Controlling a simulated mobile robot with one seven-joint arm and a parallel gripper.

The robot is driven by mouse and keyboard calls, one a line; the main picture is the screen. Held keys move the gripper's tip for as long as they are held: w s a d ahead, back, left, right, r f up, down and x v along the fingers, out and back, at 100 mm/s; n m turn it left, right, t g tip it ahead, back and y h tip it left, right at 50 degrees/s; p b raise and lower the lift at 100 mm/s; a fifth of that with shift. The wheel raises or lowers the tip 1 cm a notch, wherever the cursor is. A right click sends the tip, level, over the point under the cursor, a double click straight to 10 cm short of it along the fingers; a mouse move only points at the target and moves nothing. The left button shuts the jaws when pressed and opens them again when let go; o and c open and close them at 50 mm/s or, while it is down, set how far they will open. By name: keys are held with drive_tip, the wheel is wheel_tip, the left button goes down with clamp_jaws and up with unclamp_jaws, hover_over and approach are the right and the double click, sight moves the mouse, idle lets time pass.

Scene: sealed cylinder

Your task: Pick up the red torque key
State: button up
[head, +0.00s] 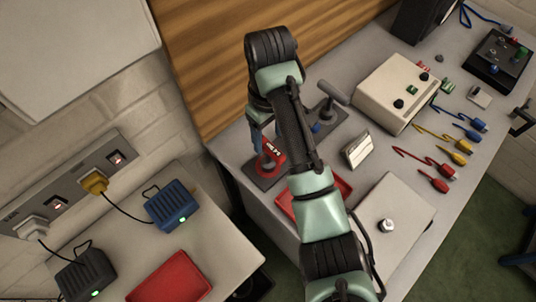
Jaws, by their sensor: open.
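A red item with a white mark, apparently the red torque key (273,152), is at the dark base plate (266,183) near the left end of the grey bench. A rounded red part shows just below the mark. My gripper (264,143) points down over it, open, with a bluish finger at the left of the red item. My wrist and arm hide part of the plate and the other finger. I cannot tell whether the fingers touch the key.
A grey-handled lever (333,93) stands close right of my wrist. A red tray (287,204) lies partly under my arm. A cream box (390,91), a small display (358,149) and coloured leads (437,137) fill the bench's right. A wooden panel (215,50) rises behind.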

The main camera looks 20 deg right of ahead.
sight(268, 152)
drive_tip(key=shift+f+b, duration=0.4)
drive_tip(key=shift+f, duration=0.4)
drive_tip(key=f, duration=0.4)
drive_tip(key=shift+s+a+f, duration=0.25)
drive_tip(key=shift+s+f, duration=0.15)
drive_tip(key=shift+c, duration=0.2)
clamp_jaws()
